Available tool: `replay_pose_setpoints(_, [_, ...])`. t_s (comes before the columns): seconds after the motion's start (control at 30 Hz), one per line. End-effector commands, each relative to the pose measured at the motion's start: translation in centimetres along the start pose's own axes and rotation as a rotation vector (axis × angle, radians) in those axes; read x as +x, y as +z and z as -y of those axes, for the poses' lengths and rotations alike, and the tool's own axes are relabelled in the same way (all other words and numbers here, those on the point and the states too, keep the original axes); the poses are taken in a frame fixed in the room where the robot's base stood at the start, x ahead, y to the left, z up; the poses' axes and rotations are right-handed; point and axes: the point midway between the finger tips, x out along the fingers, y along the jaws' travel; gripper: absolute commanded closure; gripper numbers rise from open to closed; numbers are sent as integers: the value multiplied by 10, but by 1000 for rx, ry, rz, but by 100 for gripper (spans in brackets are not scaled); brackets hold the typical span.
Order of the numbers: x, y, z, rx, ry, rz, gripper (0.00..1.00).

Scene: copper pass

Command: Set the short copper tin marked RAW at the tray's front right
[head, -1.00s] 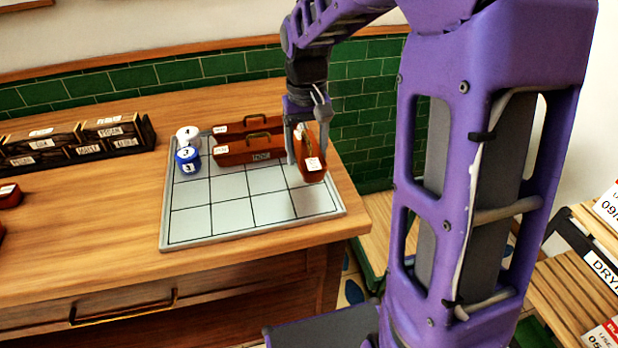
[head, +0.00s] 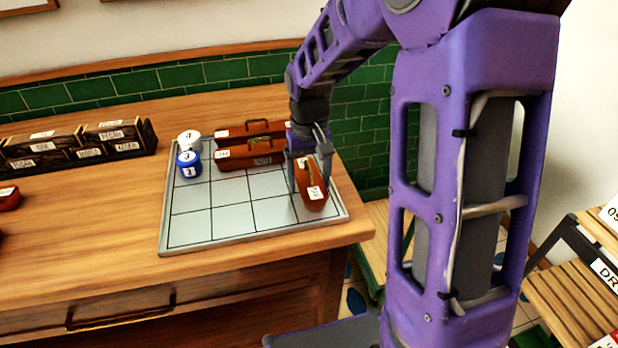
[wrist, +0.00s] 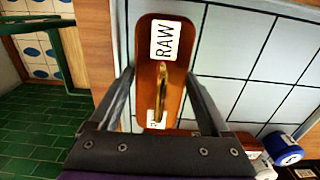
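The short copper tin marked RAW (head: 309,185) is a reddish-brown box with a brass handle on top. It is at the right side of the gridded tray (head: 235,222), near the front right corner. My gripper (head: 309,188) has one finger along each long side of the tin and is shut on it. In the wrist view the tin (wrist: 150,72) sits between the fingers with its RAW label readable at the far end. Whether its base touches the tray or hangs just above it, I cannot tell.
Two longer copper tins (head: 250,153) with handles stand at the tray's back. A blue canister (head: 188,164) and a white canister (head: 188,140) stand at its back left. A dark rack (head: 75,148) is farther left. The tray's front and middle cells are clear.

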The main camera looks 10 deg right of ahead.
Motion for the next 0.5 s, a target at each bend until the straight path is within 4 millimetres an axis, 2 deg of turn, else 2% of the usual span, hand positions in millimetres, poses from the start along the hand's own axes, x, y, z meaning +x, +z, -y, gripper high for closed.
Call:
replay_pose_setpoints(0.27, [-2, 0, 0, 0, 0, 0, 19])
replay_pose_setpoints(0.37, [-8, 0, 0, 0, 0, -1, 19])
replay_pose_setpoints(0.5, [-32, -1, 0, -1, 1, -4, 19])
